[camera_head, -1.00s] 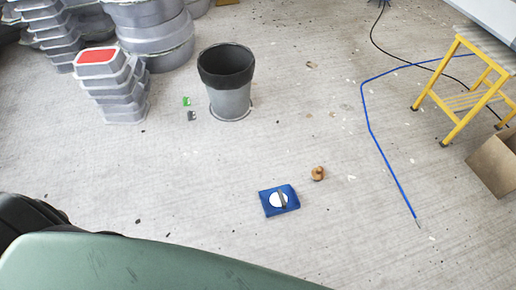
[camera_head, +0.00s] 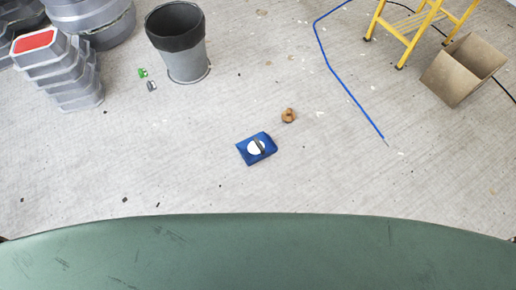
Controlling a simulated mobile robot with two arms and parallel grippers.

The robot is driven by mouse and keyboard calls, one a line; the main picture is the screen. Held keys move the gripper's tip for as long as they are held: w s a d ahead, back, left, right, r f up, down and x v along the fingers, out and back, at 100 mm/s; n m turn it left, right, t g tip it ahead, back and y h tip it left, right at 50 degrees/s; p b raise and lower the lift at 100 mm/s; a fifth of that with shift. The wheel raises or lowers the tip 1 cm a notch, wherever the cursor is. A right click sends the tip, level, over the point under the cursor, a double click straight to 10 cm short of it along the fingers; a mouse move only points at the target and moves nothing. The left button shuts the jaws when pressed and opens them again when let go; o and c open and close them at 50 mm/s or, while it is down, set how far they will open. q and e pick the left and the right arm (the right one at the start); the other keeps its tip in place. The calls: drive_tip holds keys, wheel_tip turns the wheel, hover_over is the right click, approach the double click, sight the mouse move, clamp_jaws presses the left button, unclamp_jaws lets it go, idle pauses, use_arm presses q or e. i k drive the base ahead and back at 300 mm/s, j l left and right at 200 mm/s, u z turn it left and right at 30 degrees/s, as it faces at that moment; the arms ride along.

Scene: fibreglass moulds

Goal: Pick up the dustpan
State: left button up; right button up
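I see no thing that I can surely name as the dustpan. A flat blue piece (camera_head: 243,151) with a white disc and a dark strip across it lies on the floor near the middle of the view. It is too small to tell what it is. Neither of my grippers is in view.
A grey bin (camera_head: 187,62) with a black liner stands upper left, beside stacked grey moulds (camera_head: 65,75). A brown round object (camera_head: 289,115) lies near the blue piece. A blue line (camera_head: 345,83), a yellow stand (camera_head: 405,35) and a cardboard box (camera_head: 462,70) are at right. The near floor is mostly clear.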

sight(256, 147)
drive_tip(key=l+u, duration=0.1)
drive_tip(key=u, duration=0.3)
drive_tip(key=i+l+u, duration=0.15)
drive_tip(key=l, duration=0.25)
drive_tip(key=i+l+u, duration=0.2)
drive_tip(key=l, duration=0.25)
drive_tip(key=l+u, duration=0.15)
drive_tip(key=l, duration=0.25)
drive_tip(key=i+l+u, duration=0.2)
drive_tip(key=l, duration=0.3)
drive_tip(key=k, duration=0.1)
